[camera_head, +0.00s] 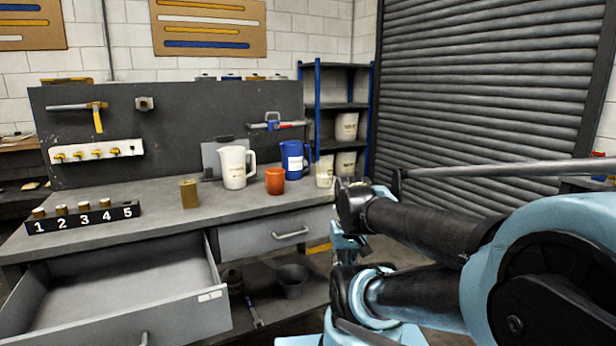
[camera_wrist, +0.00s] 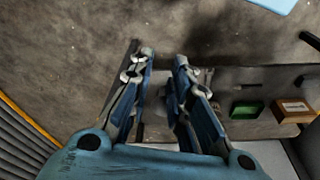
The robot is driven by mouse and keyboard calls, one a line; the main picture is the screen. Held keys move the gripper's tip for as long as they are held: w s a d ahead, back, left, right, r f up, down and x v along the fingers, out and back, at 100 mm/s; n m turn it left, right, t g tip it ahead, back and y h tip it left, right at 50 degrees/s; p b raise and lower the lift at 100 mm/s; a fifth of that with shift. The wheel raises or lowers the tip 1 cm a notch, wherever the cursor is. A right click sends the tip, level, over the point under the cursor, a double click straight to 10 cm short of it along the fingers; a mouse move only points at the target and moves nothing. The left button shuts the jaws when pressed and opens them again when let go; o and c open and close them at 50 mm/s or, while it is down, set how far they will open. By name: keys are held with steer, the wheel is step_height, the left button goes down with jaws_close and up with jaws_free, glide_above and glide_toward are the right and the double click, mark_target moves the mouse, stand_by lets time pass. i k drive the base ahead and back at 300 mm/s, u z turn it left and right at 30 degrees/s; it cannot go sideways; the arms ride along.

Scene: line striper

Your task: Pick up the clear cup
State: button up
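No plainly transparent cup stands out. A pale, whitish cup (camera_head: 324,171) with a label stands at the right end of the workbench in the head view; I cannot tell whether it is clear. An orange cup (camera_head: 275,180), a white pitcher (camera_head: 236,167) and a blue pitcher (camera_head: 293,159) stand to its left. My gripper (camera_wrist: 160,58) is open and empty in the wrist view, its fingers apart and pointing at the bare floor. In the head view my arm is to the right of the bench, apart from the cups, and the fingertips are not clear.
The workbench (camera_head: 150,228) has an open drawer (camera_head: 180,318) at the left front. A numbered block rack (camera_head: 84,217) and a brass block (camera_head: 189,194) stand on top. A shelf unit (camera_head: 318,100) is behind. The wrist view shows a green bin (camera_wrist: 246,109) and bare floor.

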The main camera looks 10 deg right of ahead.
mark_target(325, 168)
steer(key=u, duration=0.45)
steer(key=k, duration=0.65)
steer(key=z, duration=1.4)
